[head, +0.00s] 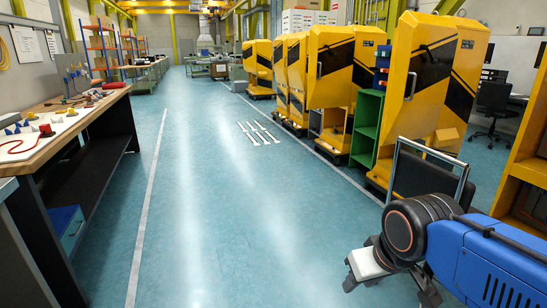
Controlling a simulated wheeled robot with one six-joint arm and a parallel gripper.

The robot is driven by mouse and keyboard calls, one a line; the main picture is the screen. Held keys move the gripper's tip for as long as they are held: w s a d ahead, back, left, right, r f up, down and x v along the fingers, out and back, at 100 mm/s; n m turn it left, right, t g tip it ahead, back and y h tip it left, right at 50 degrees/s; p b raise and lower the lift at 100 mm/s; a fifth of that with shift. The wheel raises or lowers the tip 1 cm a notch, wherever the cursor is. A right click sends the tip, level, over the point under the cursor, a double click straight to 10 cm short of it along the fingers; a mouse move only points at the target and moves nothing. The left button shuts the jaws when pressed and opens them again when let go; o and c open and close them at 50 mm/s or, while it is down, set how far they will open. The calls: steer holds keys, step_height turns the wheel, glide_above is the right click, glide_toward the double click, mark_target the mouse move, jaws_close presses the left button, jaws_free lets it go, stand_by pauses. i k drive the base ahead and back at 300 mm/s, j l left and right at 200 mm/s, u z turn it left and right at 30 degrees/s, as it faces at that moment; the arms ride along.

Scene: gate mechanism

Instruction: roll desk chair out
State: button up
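A black desk chair (493,102) stands at the right in the head view, in front of a desk and behind the nearest yellow machine. Its backrest and wheeled base show, with open floor around the base on the near side. My gripper (392,288) is low at the bottom right, well short of the chair. Its two fingers look spread apart with floor showing between them, and nothing is seen between them. My blue arm hides part of the floor there.
A row of yellow-and-black machines (432,75) and a green shelf (367,130) line the right side. A metal-framed dark panel (424,178) stands near my arm. A yellow frame (525,165) is at the right edge. A workbench (95,100) is left.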

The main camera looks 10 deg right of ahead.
mark_target(493, 95)
steer(key=i+u, duration=0.2)
steer(key=i, duration=3.15)
steer(key=i+l+z, duration=0.1)
steer(key=i+z, duration=0.4)
steer(key=i, duration=0.35)
steer(key=i+j+z, duration=0.25)
steer(key=i+z, duration=0.25)
steer(key=i, duration=0.35)
steer(key=i+u, duration=0.15)
steer(key=i, duration=0.5)
steer(key=i+l+u, duration=0.1)
steer(key=i, duration=0.55)
steer(key=i+l+u, duration=0.15)
steer(key=i, duration=0.5)
steer(key=i+u, duration=0.15)
steer(key=i, duration=0.7)
steer(key=i+l+u, duration=0.2)
steer(key=i, duration=0.65)
steer(key=i+u, duration=0.25)
steer(key=i, duration=4.85)
